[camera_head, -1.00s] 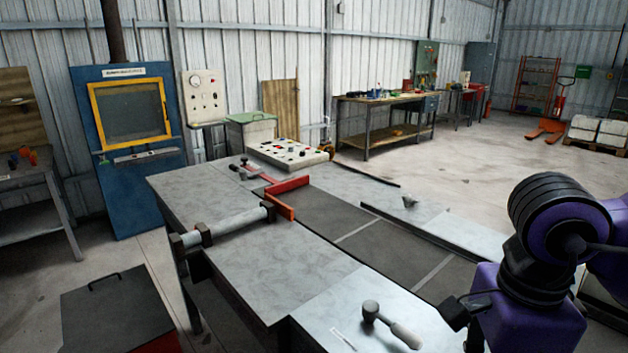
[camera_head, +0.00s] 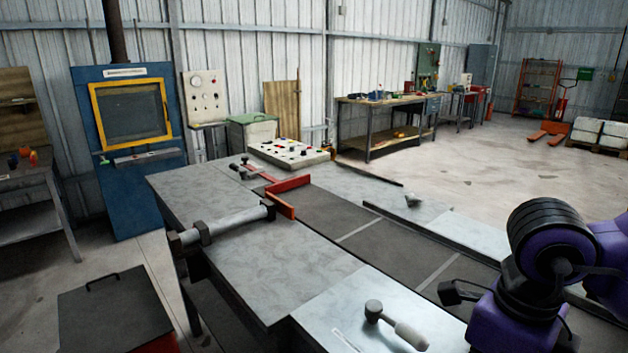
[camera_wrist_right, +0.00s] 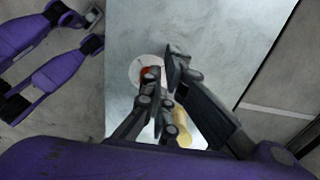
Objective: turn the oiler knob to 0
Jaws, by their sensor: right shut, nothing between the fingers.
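In the right wrist view a round white dial (camera_wrist_right: 137,70) with a red part (camera_wrist_right: 147,72) at its middle lies on a pale metal plate. It looks like the oiler knob, but the fingers partly cover it and I cannot read its setting. My right gripper (camera_wrist_right: 164,66) is shut and empty, with its fingertips over the dial's right side. I cannot tell whether they touch it. In the head view part of my right gripper (camera_head: 449,293) shows above the bench's near right part. The dial cannot be made out there. My left gripper is not in view.
A yellow cylindrical thing (camera_wrist_right: 184,130) is close to the fingers. In the head view a ball-ended lever with a pale handle (camera_head: 410,335) lies on the near bench top. A red angled guide (camera_head: 285,200) and a button panel (camera_head: 288,153) are farther back.

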